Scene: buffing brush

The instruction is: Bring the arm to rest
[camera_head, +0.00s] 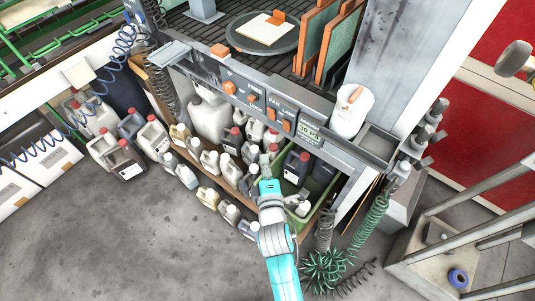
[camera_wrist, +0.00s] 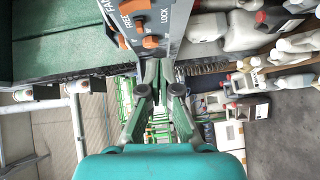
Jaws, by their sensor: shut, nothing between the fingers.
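My teal arm reaches up from the bottom of the head view. My gripper (camera_head: 265,160) is over the shelf of jugs, below the machine's control panel (camera_head: 262,100). In the wrist view my gripper (camera_wrist: 160,68) points at the lower edge of the panel with its orange knobs (camera_wrist: 134,22). Its fingers meet at the tips, with nothing seen between them. Whether the tips touch the panel I cannot tell.
Several jugs and bottles (camera_head: 209,118) crowd the shelf and floor below and left of the panel. A white container (camera_head: 351,110) stands at the panel's right. A green coiled hose (camera_head: 372,222) hangs at right. Grey floor (camera_head: 130,240) is clear at lower left.

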